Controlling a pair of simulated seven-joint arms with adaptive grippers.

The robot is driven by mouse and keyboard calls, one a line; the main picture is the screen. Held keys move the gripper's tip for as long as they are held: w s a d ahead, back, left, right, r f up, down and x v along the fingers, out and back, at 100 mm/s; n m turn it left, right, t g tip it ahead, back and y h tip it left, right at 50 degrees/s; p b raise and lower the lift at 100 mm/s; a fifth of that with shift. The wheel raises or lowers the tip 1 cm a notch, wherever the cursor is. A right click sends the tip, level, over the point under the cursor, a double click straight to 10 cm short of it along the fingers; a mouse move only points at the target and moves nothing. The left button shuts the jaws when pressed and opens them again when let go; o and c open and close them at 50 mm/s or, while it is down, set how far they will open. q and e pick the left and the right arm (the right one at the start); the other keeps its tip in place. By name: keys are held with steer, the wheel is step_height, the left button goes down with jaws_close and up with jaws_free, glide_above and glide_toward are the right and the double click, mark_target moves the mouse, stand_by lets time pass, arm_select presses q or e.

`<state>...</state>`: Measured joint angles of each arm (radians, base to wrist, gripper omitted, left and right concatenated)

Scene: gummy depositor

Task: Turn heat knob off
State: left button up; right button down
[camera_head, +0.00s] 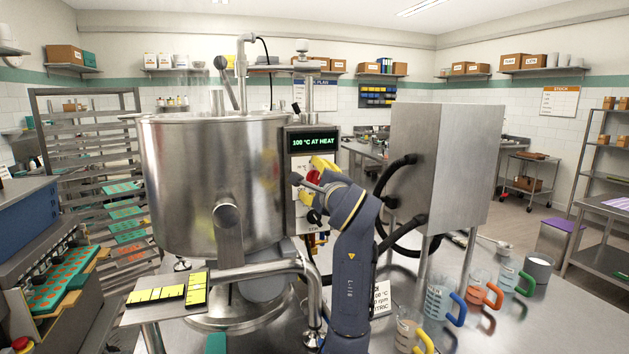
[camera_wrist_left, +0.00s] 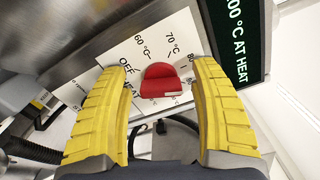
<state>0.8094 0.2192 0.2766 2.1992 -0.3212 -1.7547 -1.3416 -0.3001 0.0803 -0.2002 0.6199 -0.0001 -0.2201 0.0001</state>
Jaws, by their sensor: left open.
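The red heat knob (camera_wrist_left: 160,82) sits on the white dial panel (camera_wrist_left: 150,45) with OFF, 60 °C, 70 °C and 80 °C marks, the last partly hidden. A white mark shows near the knob's lower right edge. My left gripper (camera_wrist_left: 160,72) is open, its yellow fingers apart on either side of the knob, with visible gaps. In the head view the left gripper (camera_head: 313,182) is at the panel beside the steel kettle (camera_head: 205,180), largely covering the knob. The display (camera_head: 313,142) reads 100 °C AT HEAT. My right gripper is not in view.
A steel box (camera_head: 445,155) with black hoses stands right of the arm. Several measuring cups with coloured handles, including a blue-handled one (camera_head: 440,300), stand on the steel table at lower right. A steel pipe (camera_head: 250,270) crosses below the kettle.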

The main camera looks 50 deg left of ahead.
arm_select(q)
steer(key=shift+c, duration=0.4)
jaws_close()
steer(key=shift+n, duration=0.3)
